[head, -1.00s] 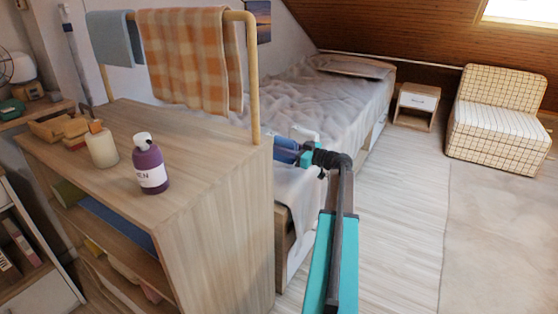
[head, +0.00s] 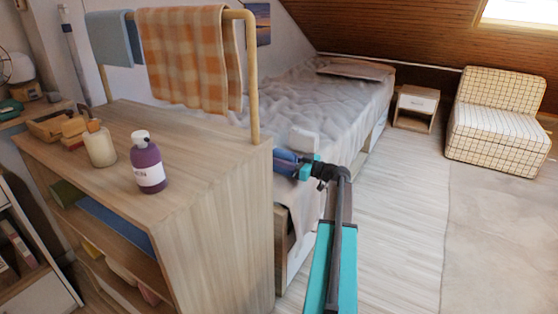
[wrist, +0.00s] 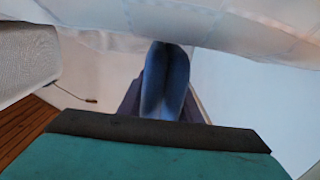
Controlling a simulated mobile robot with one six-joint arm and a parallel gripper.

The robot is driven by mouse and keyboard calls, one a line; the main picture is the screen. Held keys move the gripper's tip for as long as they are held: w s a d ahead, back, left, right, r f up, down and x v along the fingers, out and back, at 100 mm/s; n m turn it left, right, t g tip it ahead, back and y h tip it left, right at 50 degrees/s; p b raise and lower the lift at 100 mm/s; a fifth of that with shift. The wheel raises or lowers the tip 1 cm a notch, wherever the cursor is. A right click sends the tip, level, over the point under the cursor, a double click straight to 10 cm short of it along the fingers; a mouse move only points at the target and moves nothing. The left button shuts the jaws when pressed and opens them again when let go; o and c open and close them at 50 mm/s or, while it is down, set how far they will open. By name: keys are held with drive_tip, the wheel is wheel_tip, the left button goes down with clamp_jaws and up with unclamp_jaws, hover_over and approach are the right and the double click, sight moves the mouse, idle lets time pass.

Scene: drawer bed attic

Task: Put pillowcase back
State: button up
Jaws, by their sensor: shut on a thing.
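My gripper (head: 286,161) is at the near end of the bed, beside the shelf unit. In the wrist view its narrow blue fingers (wrist: 164,85) are together. Their tips meet the lower edge of a white cloth (wrist: 225,25) with faint grid lines. The cloth spans the top of that view and hides the very tips. I cannot tell whether this cloth is the pillowcase or the bedding. A pale block-shaped thing (head: 303,138) stands just behind my gripper; a similar pale thing is at the left of the wrist view (wrist: 27,62).
The bed (head: 330,100) has rumpled grey bedding and a pillow (head: 355,69). The shelf unit (head: 215,195) carries a purple bottle (head: 148,165) and a pale bottle (head: 99,146). A towel (head: 190,60) hangs above.

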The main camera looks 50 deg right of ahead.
drive_tip(key=shift+f+b, duration=0.2)
drive_tip(key=shift+b, duration=0.1)
drive_tip(key=o, duration=1.2)
drive_tip(key=shift+s+r+p, duration=0.1)
drive_tip(key=shift+r+p, duration=0.15)
drive_tip(key=shift+p, duration=0.1)
drive_tip(key=p+v, duration=0.2)
drive_tip(key=v, duration=0.9)
drive_tip(key=shift+s, duration=0.4)
drive_tip(key=shift+f, duration=0.1)
